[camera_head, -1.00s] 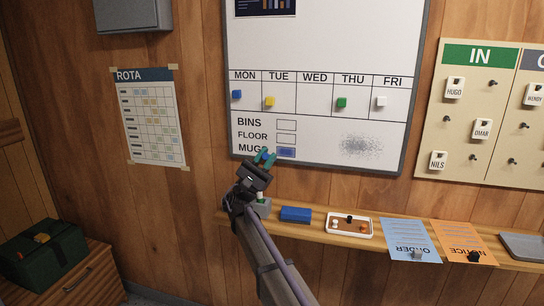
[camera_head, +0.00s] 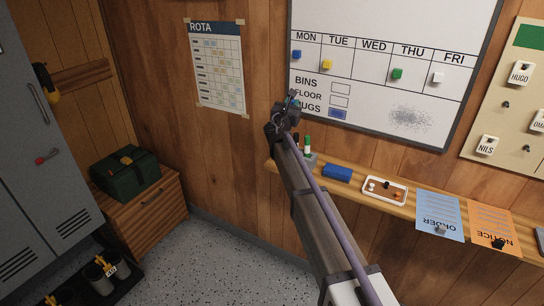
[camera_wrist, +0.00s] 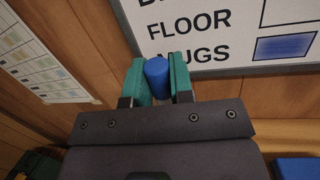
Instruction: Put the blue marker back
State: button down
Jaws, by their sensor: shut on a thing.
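My gripper (camera_head: 292,101) is shut on the blue marker (camera_wrist: 156,72); the teal fingers grip it on both sides in the wrist view. Only its rounded blue end shows well there; the rest is hidden. The gripper is in front of the whiteboard's lower left edge, beside the FLOOR and MUGS lines. Below it, at the left end of the wooden shelf (camera_head: 338,186), a small grey holder (camera_head: 311,158) stands with a green-topped marker (camera_head: 307,142) upright in it. My arm partly hides this holder.
On the shelf are a blue eraser block (camera_head: 337,173), a white tray (camera_head: 372,195) with small pieces, and the ORDER (camera_head: 437,213) and NOTICE (camera_head: 489,222) sheets. The whiteboard (camera_head: 365,105) carries coloured magnets and a filled blue MUGS box. A green bag (camera_head: 125,172) sits on a cabinet.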

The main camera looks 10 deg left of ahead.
notch_tip(320, 180, down, 13)
jog(key=a+n+g+y+b, duration=0.1)
jog(key=a+n+y+b, duration=0.1)
jog(key=b, duration=0.8)
jog(key=shift+w+a+n+y, duration=0.15)
jog(key=shift+a+n+y, duration=0.25)
jog(key=shift+y, duration=0.1)
jog(key=c, duration=1)
grip_release()
jog(key=s, duration=1.2)
jog(key=shift+a, duration=0.4)
